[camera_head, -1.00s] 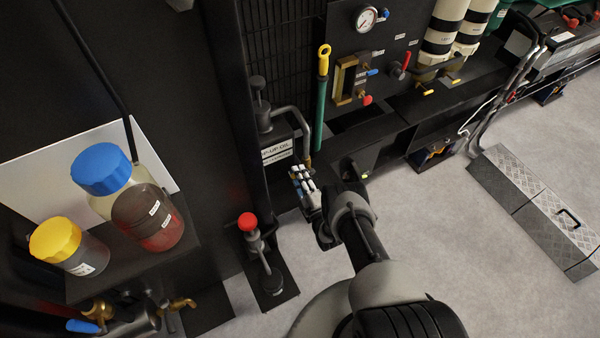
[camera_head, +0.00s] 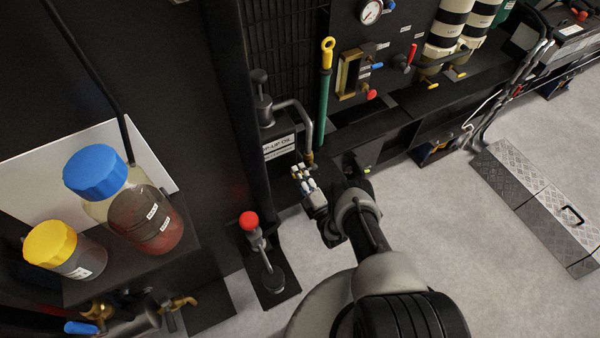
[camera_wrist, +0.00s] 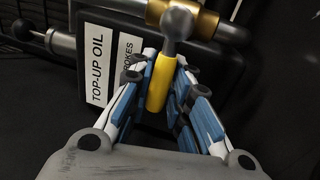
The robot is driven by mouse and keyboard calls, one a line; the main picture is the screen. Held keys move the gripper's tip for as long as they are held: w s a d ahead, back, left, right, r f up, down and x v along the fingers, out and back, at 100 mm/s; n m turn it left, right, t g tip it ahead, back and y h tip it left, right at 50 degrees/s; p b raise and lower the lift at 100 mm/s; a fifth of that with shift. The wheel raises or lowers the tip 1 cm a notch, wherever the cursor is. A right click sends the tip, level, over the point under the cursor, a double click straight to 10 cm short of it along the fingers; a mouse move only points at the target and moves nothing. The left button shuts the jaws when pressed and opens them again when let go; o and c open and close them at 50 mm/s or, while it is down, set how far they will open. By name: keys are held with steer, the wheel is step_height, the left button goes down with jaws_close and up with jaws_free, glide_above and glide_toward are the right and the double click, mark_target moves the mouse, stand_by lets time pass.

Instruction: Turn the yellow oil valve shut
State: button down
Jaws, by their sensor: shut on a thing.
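In the wrist view the yellow handle (camera_wrist: 160,84) of the oil valve points down from a round grey stem, below a brass valve body (camera_wrist: 183,14). My gripper (camera_wrist: 164,74) has its blue and white fingers on either side of the handle and is shut on it. The handle's lower end shows between the fingers. In the head view my gripper (camera_head: 304,176) is at the lower end of the bent grey pipe (camera_head: 305,125); the handle cannot be made out there.
A "TOP-UP OIL" label (camera_wrist: 98,62) is on the dark box behind the handle. A red-knobbed device (camera_head: 249,221) stands left of my gripper. Bottles with blue (camera_head: 96,172) and yellow (camera_head: 50,243) caps are on a shelf at left. Open grey floor (camera_head: 440,240) lies to the right.

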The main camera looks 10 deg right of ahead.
steer(key=shift+s+f, duration=0.15)
steer(key=shift+f, duration=0.05)
steer(key=c, duration=1.5)
jaws_free()
steer(key=shift+r, duration=0.1)
steer(key=shift+r, duration=0.1)
step_height(320, 180, up, 9)
steer(key=shift+f, duration=0.1)
steer(key=shift+r, duration=0.6)
steer(key=shift+c, duration=0.4)
